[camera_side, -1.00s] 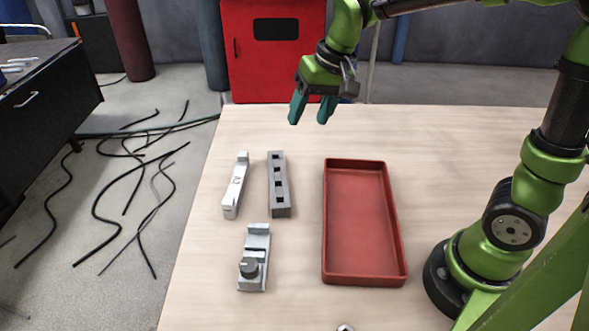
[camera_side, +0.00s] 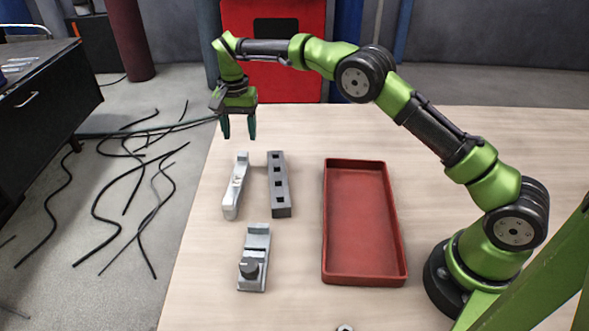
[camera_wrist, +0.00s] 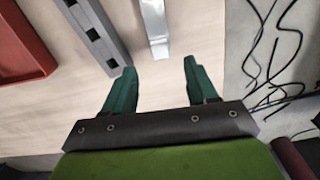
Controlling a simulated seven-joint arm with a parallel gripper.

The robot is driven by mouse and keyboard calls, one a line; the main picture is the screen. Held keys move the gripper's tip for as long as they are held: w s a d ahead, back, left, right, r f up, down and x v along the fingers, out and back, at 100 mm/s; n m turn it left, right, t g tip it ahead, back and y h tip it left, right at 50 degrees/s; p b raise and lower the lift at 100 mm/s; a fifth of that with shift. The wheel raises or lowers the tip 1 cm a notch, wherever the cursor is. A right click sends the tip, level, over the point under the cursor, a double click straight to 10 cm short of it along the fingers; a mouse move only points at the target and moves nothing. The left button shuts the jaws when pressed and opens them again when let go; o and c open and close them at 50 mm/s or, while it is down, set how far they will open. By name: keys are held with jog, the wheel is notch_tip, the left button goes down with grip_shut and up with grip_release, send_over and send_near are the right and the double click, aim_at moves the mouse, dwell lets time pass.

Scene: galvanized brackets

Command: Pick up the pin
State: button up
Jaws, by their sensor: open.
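My gripper (camera_side: 239,136) is open and empty, fingers pointing down, above the far end of a long silver bracket (camera_side: 234,190). In the wrist view the teal fingertips (camera_wrist: 159,68) stand apart on either side of that bracket's end (camera_wrist: 155,25), with a gap in height that I cannot judge. A second silver bracket (camera_side: 257,242) carries a dark round knob-like part (camera_side: 249,269) nearer the front. A small metal piece (camera_side: 345,327) is cut off by the bottom edge of the side view. I cannot tell for sure which part is the pin.
A grey block with square holes (camera_side: 279,190) lies just right of the long bracket; it also shows in the wrist view (camera_wrist: 92,34). An empty red tray (camera_side: 398,240) is farther right. The table's left edge is close to the long bracket.

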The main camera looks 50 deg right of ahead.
aim_at(242, 153)
notch_tip(242, 153, down, 6)
jog(key=shift+f, duration=0.15)
jog(key=shift+c, duration=0.4)
grip_shut()
